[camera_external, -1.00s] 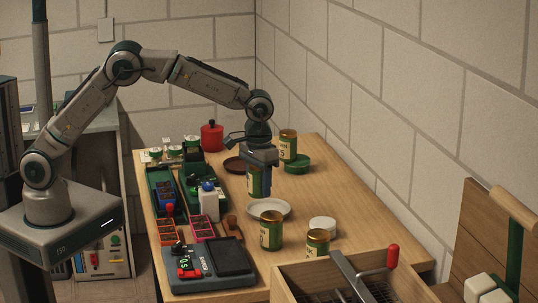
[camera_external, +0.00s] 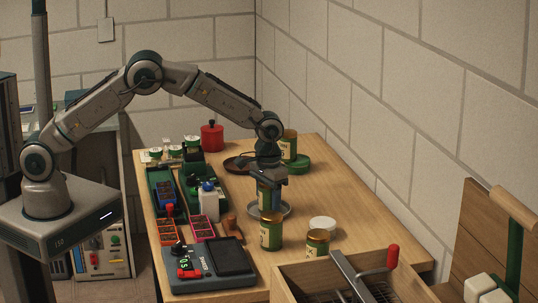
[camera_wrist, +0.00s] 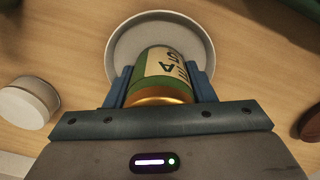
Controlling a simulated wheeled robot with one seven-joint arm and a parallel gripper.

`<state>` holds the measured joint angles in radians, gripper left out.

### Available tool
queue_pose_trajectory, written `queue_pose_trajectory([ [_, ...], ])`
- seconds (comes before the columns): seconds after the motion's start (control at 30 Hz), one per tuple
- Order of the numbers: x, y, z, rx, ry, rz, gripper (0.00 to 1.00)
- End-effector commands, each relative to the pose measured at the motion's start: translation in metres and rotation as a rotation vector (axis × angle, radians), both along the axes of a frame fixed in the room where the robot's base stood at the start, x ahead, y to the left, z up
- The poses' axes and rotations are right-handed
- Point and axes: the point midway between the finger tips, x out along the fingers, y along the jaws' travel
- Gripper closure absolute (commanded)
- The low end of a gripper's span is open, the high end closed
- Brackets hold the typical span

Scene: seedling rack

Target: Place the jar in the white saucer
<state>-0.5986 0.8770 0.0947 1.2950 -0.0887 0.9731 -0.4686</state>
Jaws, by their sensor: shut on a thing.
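A green jar with a cream label and gold lid (camera_wrist: 165,78) is between the blue fingers of my gripper (camera_wrist: 162,88). My gripper (camera_external: 268,190) is shut on the jar and points down over the white saucer (camera_external: 284,210). In the wrist view the saucer's rim (camera_wrist: 114,52) shows around the far end of the jar. The held jar (camera_external: 265,197) is partly hidden by the fingers and by another jar in front. I cannot tell whether its base touches the saucer.
Two similar jars stand in front, one (camera_external: 271,232) close to the saucer and one (camera_external: 317,243) further right. A white round tub (camera_external: 323,224) is right of the saucer. Another jar (camera_external: 290,143) stands behind by a green saucer (camera_external: 301,164). A wooden stamp (camera_external: 232,227) lies left.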

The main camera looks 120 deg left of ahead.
Motion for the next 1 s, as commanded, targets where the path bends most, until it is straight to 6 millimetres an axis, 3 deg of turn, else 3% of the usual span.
queue_pose_trajectory([
  [0.1, 0.0, 0.0, -0.005, 0.0, 0.0, 0.0, 0.76],
  [0.13, 0.0, 0.0, -0.003, 0.0, 0.0, 0.0, 0.43],
  [0.2, 0.0, 0.0, -0.003, 0.0, 0.0, 0.0, 0.29],
  [0.6, 0.0, 0.0, 0.006, 0.001, -0.001, 0.0, 0.29],
  [1.0, 0.001, 0.0, 0.087, 0.003, -0.003, 0.0, 0.29],
])
